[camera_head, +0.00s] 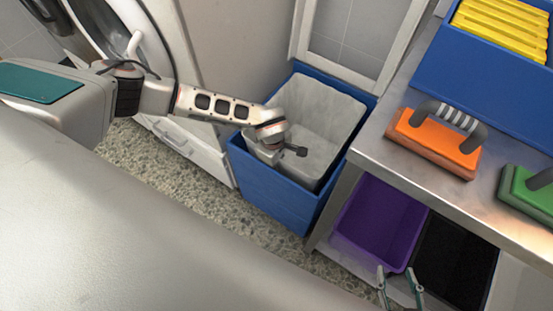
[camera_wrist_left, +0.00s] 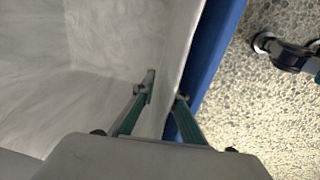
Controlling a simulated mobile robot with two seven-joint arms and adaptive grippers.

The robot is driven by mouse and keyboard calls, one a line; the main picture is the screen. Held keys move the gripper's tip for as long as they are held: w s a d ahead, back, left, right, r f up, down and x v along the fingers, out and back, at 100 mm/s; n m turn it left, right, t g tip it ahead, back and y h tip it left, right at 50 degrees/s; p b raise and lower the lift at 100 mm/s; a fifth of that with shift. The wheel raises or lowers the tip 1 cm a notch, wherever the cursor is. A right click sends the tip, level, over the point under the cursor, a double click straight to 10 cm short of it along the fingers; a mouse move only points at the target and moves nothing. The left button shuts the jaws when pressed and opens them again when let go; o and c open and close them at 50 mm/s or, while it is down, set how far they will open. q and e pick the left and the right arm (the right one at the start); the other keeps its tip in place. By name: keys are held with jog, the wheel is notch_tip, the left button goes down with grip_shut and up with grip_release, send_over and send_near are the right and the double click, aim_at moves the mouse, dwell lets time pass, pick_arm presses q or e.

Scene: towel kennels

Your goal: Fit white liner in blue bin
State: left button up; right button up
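The blue bin (camera_head: 263,189) stands on the floor beside the bench. The white liner (camera_head: 325,106) is inside it, lining the walls, its top edge close to the bin's rim at the back. My left gripper (camera_head: 291,151) is over the bin opening at its near side, fingers mostly hidden there. In the left wrist view its fingers (camera_wrist_left: 166,88) lean towards each other, with a strip of the liner (camera_wrist_left: 100,35) between the tips and the blue bin wall (camera_wrist_left: 215,40) close to the right one. Contact is unclear. My right gripper (camera_head: 400,279) is open and empty at the bottom edge.
A metal bench (camera_head: 390,165) to the right holds an orange tool (camera_head: 432,142), a green tool (camera_head: 528,192) and a blue box (camera_head: 470,85) of yellow items. Purple (camera_head: 375,225) and black (camera_head: 455,262) containers sit below. A washer (camera_head: 190,145) stands behind left. Speckled floor (camera_head: 170,180) is bare.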

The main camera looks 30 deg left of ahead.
pick_arm(q)
jog(key=shift+s+a+f, duration=0.1)
jog(key=shift+s+f, duration=0.4)
jog(key=shift+s, duration=0.35)
pick_arm(e)
jog(key=shift+s+f, duration=0.25)
jog(key=shift+s, duration=0.15)
pick_arm(q)
notch_tip(320, 180, up, 13)
pick_arm(e)
jog(key=shift+w+r, duration=0.1)
pick_arm(q)
jog(key=shift+w, duration=0.15)
